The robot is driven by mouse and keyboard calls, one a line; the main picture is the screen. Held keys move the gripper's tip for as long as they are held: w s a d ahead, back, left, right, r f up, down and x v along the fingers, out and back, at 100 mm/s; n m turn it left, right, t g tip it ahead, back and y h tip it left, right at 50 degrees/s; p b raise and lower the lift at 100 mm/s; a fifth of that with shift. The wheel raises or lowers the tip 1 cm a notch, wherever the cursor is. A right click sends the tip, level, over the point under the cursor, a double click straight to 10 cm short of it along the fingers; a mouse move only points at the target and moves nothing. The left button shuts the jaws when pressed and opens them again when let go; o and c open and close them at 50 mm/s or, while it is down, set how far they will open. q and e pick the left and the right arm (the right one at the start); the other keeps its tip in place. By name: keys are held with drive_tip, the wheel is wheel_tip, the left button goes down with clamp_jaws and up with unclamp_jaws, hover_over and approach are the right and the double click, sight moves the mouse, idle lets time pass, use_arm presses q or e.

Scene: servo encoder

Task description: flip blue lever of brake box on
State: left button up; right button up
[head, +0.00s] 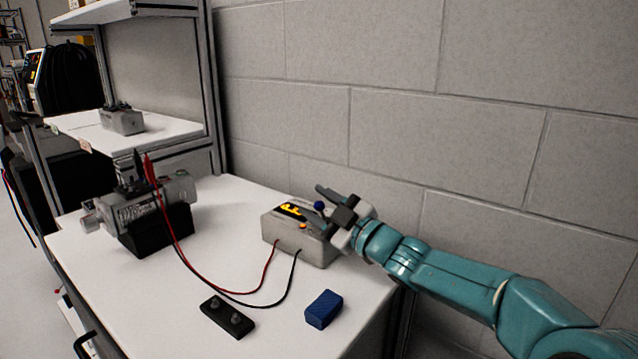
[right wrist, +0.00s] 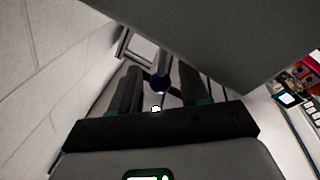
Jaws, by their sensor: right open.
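The grey brake box (head: 290,245) stands on the white table near the wall, with a yellow display, an orange button and a blue-knobbed lever (head: 319,205) on top. My right gripper (head: 326,203) is open at the lever, coming from the right. Whether a finger touches the lever cannot be told. The lever's lower part is partly hidden by the gripper. My left gripper is not in view.
A motor unit (head: 160,210) on a black block stands at the left, with red and black cables running to the box. A black two-knob piece (head: 227,316) and a blue block (head: 323,309) lie in front. The wall is close behind.

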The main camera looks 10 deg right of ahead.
wheel_tip(320, 180, up, 20)
drive_tip(key=p, duration=1)
drive_tip(key=shift+f, duration=0.15)
